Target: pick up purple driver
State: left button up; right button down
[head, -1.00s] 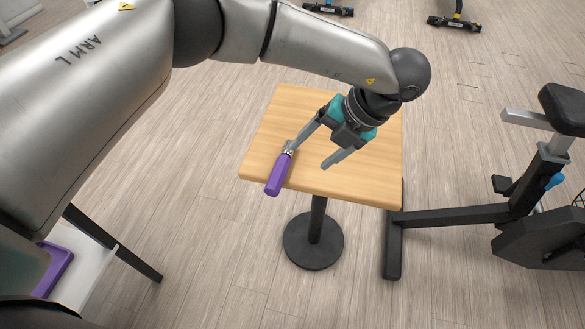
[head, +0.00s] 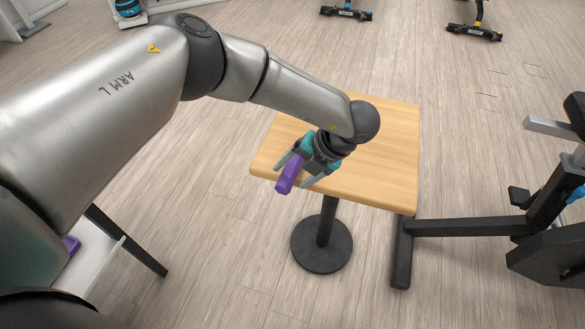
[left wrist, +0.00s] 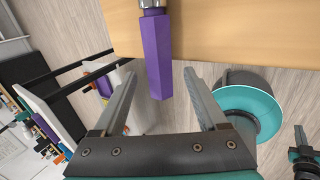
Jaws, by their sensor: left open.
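The purple driver (head: 289,175) lies at the front left edge of the small wooden table, its purple handle sticking out past the edge. In the left wrist view, its handle (left wrist: 158,58) points toward my gripper, and part of its metal end shows at the top. My left gripper (head: 294,171) is open over the driver, with one finger on each side of the handle in the head view. In the left wrist view, the open fingers (left wrist: 160,88) frame the handle's end, with gaps on both sides.
The wooden table (head: 390,150) has a clear top otherwise and stands on a round black base (head: 321,244). An exercise bike (head: 555,225) stands close on the right. A white table (head: 85,265) with a purple item is at lower left.

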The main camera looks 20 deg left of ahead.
pick_arm(q)
jog(key=shift+x, duration=0.75)
grip_shut()
jog(key=shift+r, duration=0.1)
